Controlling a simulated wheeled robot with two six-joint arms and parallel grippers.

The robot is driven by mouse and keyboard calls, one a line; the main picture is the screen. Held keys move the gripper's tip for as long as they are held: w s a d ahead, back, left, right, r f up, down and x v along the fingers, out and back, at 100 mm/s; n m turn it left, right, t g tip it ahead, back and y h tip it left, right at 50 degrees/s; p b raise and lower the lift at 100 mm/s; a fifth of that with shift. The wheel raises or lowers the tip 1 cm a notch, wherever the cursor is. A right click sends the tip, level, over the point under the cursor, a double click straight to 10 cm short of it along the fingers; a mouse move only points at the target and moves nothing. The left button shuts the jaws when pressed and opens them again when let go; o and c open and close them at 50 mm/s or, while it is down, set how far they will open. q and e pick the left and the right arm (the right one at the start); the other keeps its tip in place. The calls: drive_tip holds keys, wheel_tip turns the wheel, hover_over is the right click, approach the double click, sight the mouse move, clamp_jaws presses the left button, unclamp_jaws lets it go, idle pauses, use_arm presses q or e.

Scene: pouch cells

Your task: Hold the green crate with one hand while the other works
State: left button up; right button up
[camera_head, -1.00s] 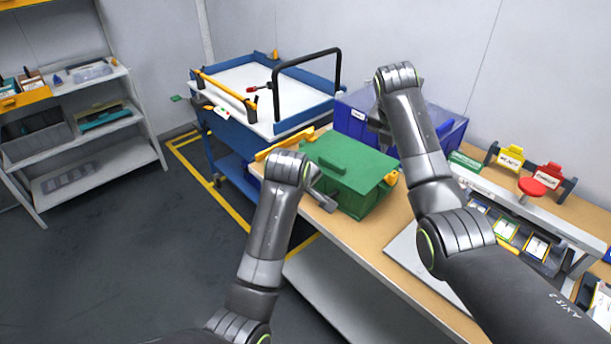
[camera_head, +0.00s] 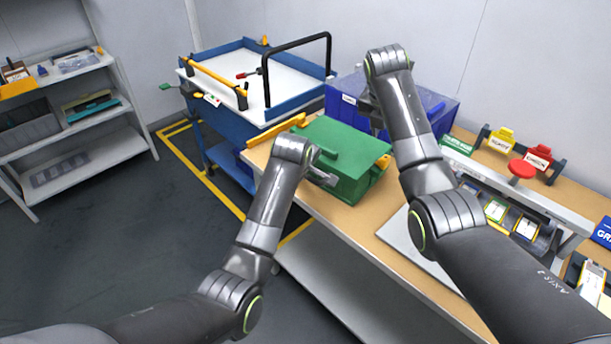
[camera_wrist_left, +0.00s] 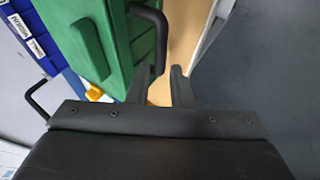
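The green crate (camera_head: 348,143), with its lid down, stands on the tan workbench (camera_head: 375,218). In the left wrist view its green wall (camera_wrist_left: 115,35) and a black handle (camera_wrist_left: 152,25) show. My left gripper (camera_head: 328,178) is at the crate's near side. In the left wrist view its two fingers (camera_wrist_left: 160,88) are apart, with the handle's lower end at or just beyond the gap; I cannot tell whether they touch it. My right gripper (camera_head: 374,114) hangs by the crate's far right edge, in front of the blue bin; its fingers are mostly hidden by its wrist.
A blue bin (camera_head: 440,105) stands behind the crate. A blue cart (camera_head: 225,118) with a black hoop is at the back left. Yellow and red tagged parts (camera_head: 522,169) and a rack stand on the right. Shelves (camera_head: 85,150) are far left; floor between is clear.

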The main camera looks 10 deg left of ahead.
use_arm(q)
drive_tip(key=shift+x, duration=3.5)
drive_tip(key=shift+c, duration=0.3)
clamp_jaws()
